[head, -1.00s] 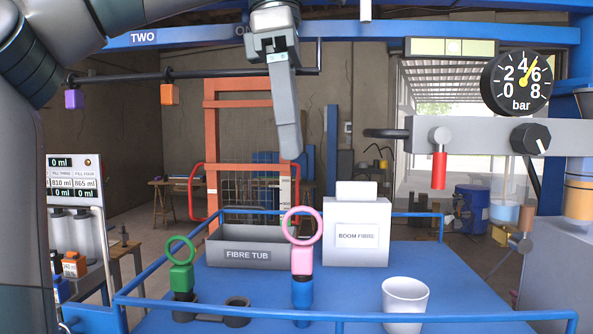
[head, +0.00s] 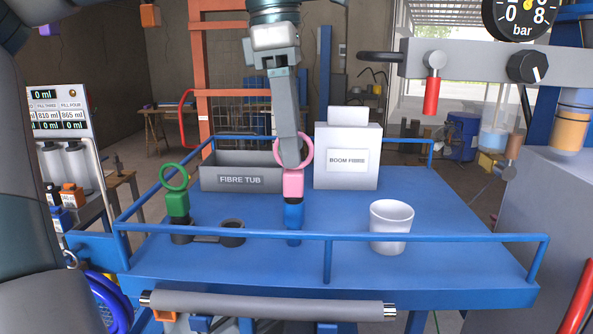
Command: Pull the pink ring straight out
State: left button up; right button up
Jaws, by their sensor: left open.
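The pink ring (head: 308,151) stands upright on a pink block (head: 293,184), which sits on a blue base (head: 293,215) on the blue table. My left gripper (head: 290,160) comes down from above, open, its fingers seen edge-on as one grey shape. Its tips overlap the ring in the head view and hide the ring's middle. I cannot tell whether they touch it. My right gripper is not in view.
A green ring (head: 174,177) on its holder stands at left, beside an empty dark socket (head: 232,233). The fibre tub (head: 241,181) and the boom fibre box (head: 347,158) stand behind. A white cup (head: 391,227) is at right. A blue rail (head: 420,237) runs along the table's front.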

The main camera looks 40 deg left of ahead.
aim_at(297, 170)
pick_arm(q)
jog(key=shift+w+d+f+p, duration=0.15)
jog(key=shift+f+p, duration=0.3)
jog(key=shift+f, duration=1.2)
jog(key=shift+w+d+f+p, duration=0.15)
jog(key=shift+f+p, duration=0.25)
jog(key=shift+f, duration=1.2)
grip_shut()
jog(key=c, duration=0.9)
grip_release()
grip_shut()
jog(key=shift+r, duration=0.1)
jog(key=shift+r, duration=0.1)
jog(key=shift+r+p, duration=1.3)
jog(key=shift+r, duration=1.5)
